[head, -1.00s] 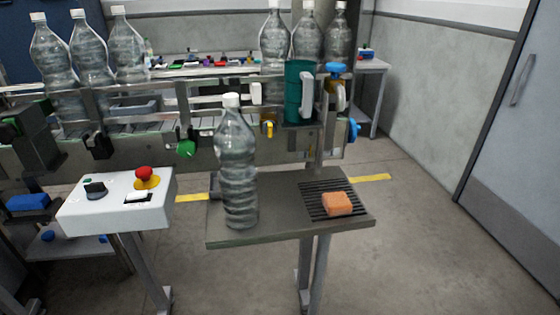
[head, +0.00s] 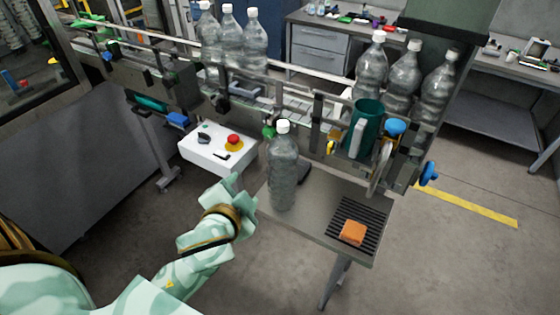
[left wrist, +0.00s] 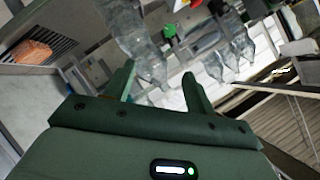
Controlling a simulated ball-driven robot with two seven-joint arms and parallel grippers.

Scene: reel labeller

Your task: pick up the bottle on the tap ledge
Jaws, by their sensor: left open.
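A clear ribbed bottle with a white cap (head: 283,170) stands upright on the grey tap ledge (head: 310,205), near its left side. My left gripper (head: 238,188) is open and empty, to the left of the bottle and apart from it in the head view. In the left wrist view its two green fingers (left wrist: 158,85) are spread, with a clear bottle (left wrist: 125,28) beyond them, partly cut off by the top edge. My right gripper is not in view.
An orange sponge (head: 352,232) lies on the ledge's black drain grille (head: 365,212). A white control box (head: 215,150) with a red button stands left of the bottle. Floor in front is clear.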

